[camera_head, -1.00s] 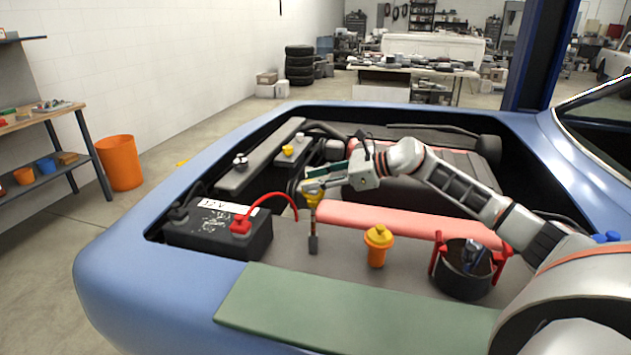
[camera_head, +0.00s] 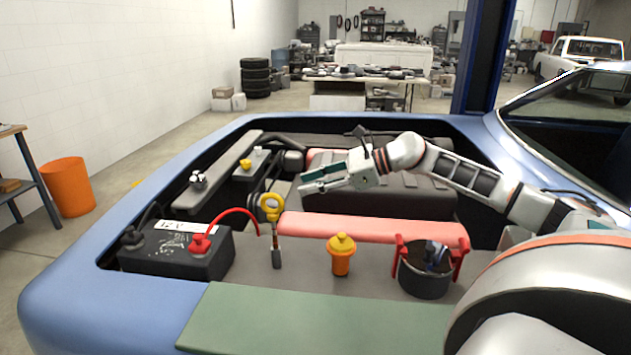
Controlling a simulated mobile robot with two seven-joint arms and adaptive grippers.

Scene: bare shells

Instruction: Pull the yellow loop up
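The yellow loop (camera_head: 271,207) tops a thin stick that stands upright in a dark grey tube (camera_head: 276,252) in the engine bay, right of the battery. My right gripper (camera_head: 308,184) is just right of the loop and a little higher in the picture. Its fingers point left with a gap between them, and nothing is held. The loop stands free, apart from the fingers. My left gripper is not in view.
A black battery (camera_head: 175,262) with a red cable stands left of the loop. An orange bottle with a yellow cap (camera_head: 341,255) and a black pot with red handles (camera_head: 424,281) stand to the right. A green mat (camera_head: 300,325) covers the front edge.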

